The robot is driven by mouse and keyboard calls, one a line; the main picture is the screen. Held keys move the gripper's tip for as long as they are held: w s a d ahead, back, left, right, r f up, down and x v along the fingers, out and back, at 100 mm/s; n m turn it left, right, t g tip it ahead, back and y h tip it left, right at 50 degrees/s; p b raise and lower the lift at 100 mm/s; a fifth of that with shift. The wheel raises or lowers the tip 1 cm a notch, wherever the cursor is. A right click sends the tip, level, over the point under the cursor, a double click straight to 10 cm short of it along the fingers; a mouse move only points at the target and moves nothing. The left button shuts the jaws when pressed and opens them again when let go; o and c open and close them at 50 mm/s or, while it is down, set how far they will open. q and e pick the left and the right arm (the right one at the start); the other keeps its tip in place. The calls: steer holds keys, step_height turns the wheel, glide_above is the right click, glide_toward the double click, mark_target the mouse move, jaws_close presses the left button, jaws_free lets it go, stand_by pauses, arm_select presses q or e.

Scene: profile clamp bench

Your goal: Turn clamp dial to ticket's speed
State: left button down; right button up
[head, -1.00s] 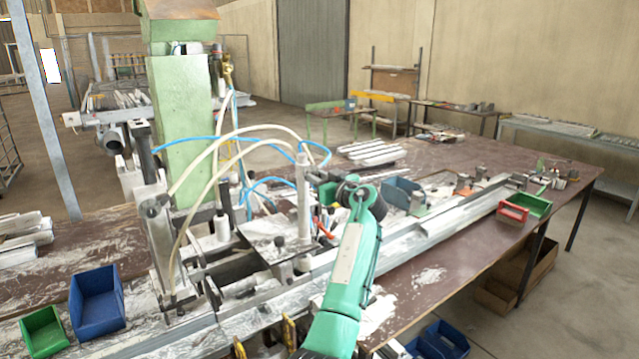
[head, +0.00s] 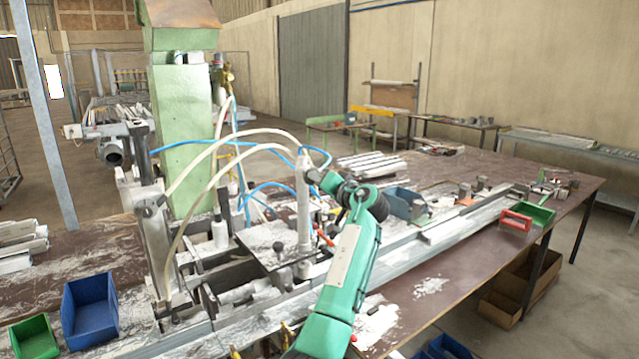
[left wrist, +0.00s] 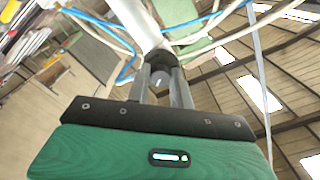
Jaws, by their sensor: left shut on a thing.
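A pale upright clamp cylinder (head: 303,205) with air hoses stands on the machine in the middle of the head view. My left gripper (head: 316,177) reaches its upper part from the right, at the end of my teal arm. In the left wrist view, my left gripper's two fingers (left wrist: 161,88) are shut on a dark round dial (left wrist: 162,60) at the end of the pale cylinder (left wrist: 137,20). The dial's markings cannot be read, and in the head view it is too small to make out. I cannot make out a ticket. My right gripper is not in view.
Blue and white hoses (head: 205,172) loop close to the cylinder and gripper. A green machine column (head: 183,135) stands behind. A long metal profile (head: 400,240) runs along the bench. Blue (head: 90,310) and green (head: 35,338) bins sit at the front left.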

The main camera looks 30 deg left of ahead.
arm_select(q)
steer(key=shift+m, duration=0.6)
steer(key=c, duration=1.2)
jaws_free()
steer(key=shift+c, duration=0.2)
steer(key=b+v, duration=0.5)
steer(key=v, duration=0.8)
steer(key=shift+d+b, duration=0.4)
